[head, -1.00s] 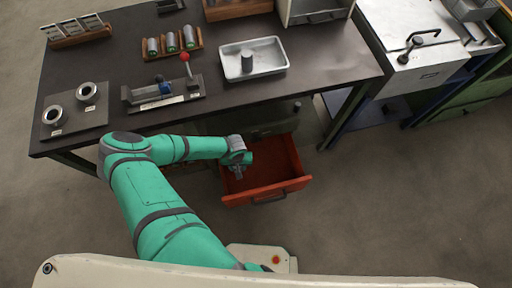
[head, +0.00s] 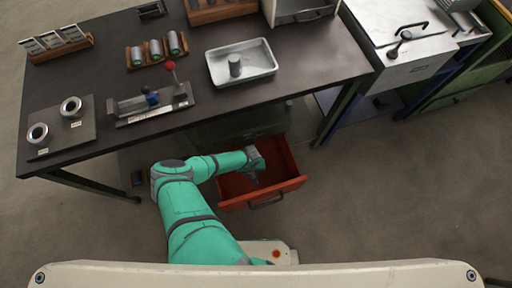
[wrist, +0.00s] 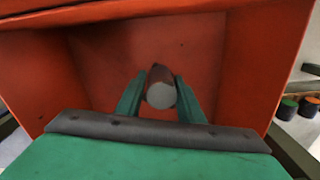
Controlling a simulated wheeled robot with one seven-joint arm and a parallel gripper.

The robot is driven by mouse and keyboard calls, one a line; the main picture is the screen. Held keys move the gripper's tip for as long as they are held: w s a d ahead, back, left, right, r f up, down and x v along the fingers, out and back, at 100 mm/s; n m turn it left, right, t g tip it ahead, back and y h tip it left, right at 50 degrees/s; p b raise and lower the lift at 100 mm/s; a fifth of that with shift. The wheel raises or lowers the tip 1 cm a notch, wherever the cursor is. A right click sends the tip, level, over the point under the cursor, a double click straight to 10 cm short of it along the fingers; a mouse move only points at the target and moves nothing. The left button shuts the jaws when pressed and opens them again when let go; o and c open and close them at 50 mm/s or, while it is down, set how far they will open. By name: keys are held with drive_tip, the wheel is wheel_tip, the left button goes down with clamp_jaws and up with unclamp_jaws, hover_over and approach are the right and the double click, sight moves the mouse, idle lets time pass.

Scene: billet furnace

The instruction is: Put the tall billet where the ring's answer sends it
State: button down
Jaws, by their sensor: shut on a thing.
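My gripper (wrist: 160,95) is shut on a grey, round-ended billet (wrist: 161,96), seen end-on between the two green fingers in the wrist view. Its length cannot be judged. In the head view my gripper (head: 254,172) is over the open red drawer (head: 293,185) under the bench, and the billet is too small to make out there. Two metal rings, one left (head: 38,133) and one right (head: 71,107), sit on a dark plate (head: 55,125) at the bench's left end.
A white lidded furnace box (head: 395,45) stands right of the bench.

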drive_tip(key=d+f, duration=0.1)
drive_tip(key=f, duration=0.1)
drive_tip(key=w+d+f, duration=0.1)
drive_tip(key=f, duration=0.1)
drive_tip(key=d+f, duration=0.1)
drive_tip(key=f, duration=0.1)
drive_tip(key=shift+w+f, duration=0.15)
drive_tip(key=shift+f, duration=0.25)
drive_tip(key=shift+a+f, duration=0.1)
drive_tip(key=shift+f, duration=0.5)
drive_tip(key=c, duration=1.2)
unclamp_jaws()
drive_tip(key=shift+r, duration=0.1)
wheel_tip(320, 180, up, 13)
